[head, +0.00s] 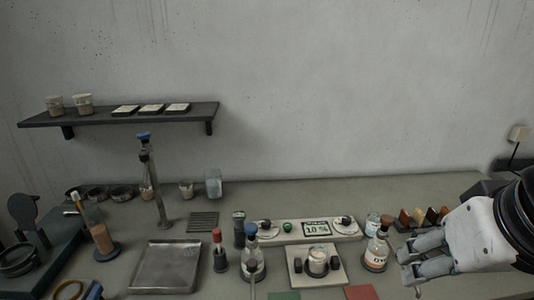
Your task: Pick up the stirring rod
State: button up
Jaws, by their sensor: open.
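I cannot single out the stirring rod with certainty. A thin stick (78,207) with a pale tip leans up out of a brown cylinder (103,238) at the left of the bench. A short thin pale piece (253,287) also shows at the front edge of the picture, below a flask (252,262). My gripper (408,270) is at the right, open and empty, its fingers pointing left. It is just right of a stoppered brown bottle (377,250), far from the leaning stick; I cannot tell whether it touches the bottle.
A metal tray (167,268), a red-topped bottle (219,250), a dark bottle (239,229) and a scale-like device (303,230) crowd the bench (440,187). A tall stand (155,185) rises at left centre. A shelf (120,116) hangs behind. The bench's back right is fairly clear.

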aim_at(216, 235)
jog(key=j+u, duration=0.2)
jog(key=u, duration=0.15)
jog(key=j+u, duration=0.15)
jog(key=u, duration=0.25)
jog(key=k+j, duration=0.05)
